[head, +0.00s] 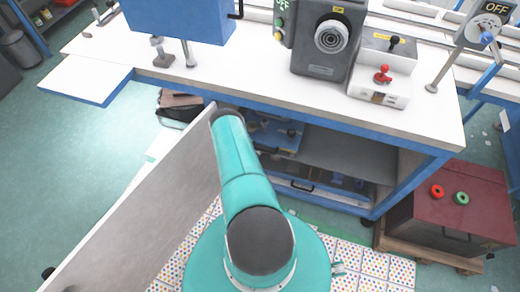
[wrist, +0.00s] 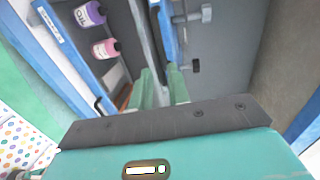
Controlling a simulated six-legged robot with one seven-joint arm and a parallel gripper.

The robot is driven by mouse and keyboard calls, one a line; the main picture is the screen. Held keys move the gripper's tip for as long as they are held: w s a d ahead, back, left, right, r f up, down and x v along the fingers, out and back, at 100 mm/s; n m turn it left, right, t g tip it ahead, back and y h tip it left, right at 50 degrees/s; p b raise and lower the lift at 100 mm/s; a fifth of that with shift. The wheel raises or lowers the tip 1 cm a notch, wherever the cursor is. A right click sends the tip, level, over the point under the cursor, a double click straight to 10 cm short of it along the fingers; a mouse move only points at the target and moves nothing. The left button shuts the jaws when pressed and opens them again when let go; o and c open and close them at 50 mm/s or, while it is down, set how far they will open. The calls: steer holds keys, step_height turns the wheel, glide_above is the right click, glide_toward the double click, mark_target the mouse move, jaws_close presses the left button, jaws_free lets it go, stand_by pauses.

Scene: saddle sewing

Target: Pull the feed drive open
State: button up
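I cannot tell for sure which part is the feed drive. A large grey panel (head: 150,200) stands swung out at the left of the bench, its far edge near the end of my teal arm. In the head view my gripper is hidden behind the arm. In the wrist view my gripper (wrist: 164,88) shows two pale green fingers with a narrow gap. A pale edge and a blue strip (wrist: 166,30) lie in line with the gap. I cannot tell whether the fingers touch them. A grey face with dark knobs (wrist: 196,66) is to the right.
The workbench (head: 400,112) carries a grey machine (head: 328,42) and a white box with a red knob (head: 382,76). Shelves under it hold dark items. Purple (wrist: 89,14) and pink (wrist: 105,48) bottles stand left of my fingers. A dark red cabinet (head: 455,205) stands right.

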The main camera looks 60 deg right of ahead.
mark_target(264, 151)
steer(key=x, duration=1.3)
steer(key=shift+d, duration=0.3)
jaws_close()
